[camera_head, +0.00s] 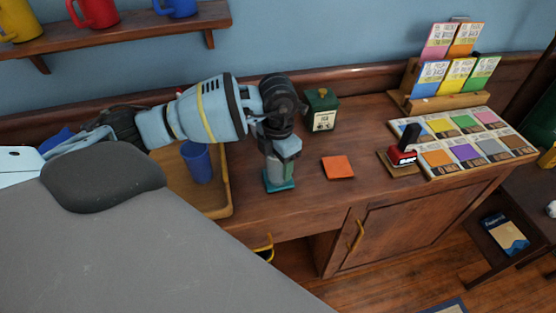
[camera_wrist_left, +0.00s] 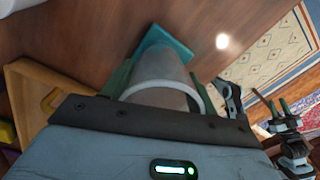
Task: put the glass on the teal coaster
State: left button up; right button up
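The glass (camera_wrist_left: 162,72) is a pale grey, see-through cylinder, seen from its rim end in the left wrist view. My left gripper (camera_head: 280,172) points down and is shut on it, with a green finger on each side. The teal coaster (camera_head: 281,186) lies flat on the wooden desk right under the gripper. It also shows past the far end of the glass in the left wrist view (camera_wrist_left: 168,53). I cannot tell whether the glass touches it. My right gripper (camera_wrist_left: 271,104) shows small in the left wrist view, its fingers apart and empty.
A wooden tray (camera_head: 226,198) with a blue cup (camera_head: 197,161) stands left of the coaster. An orange coaster (camera_head: 338,167) lies to the right, a green box (camera_head: 321,110) behind. A stamp (camera_head: 403,155) and a colour-swatch board (camera_head: 465,150) are further right.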

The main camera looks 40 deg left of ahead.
pick_arm(q)
jog(key=o, duration=0.4)
notch_tip(320, 180, up, 12)
jog(key=shift+r, duration=0.2)
dwell(0.4)
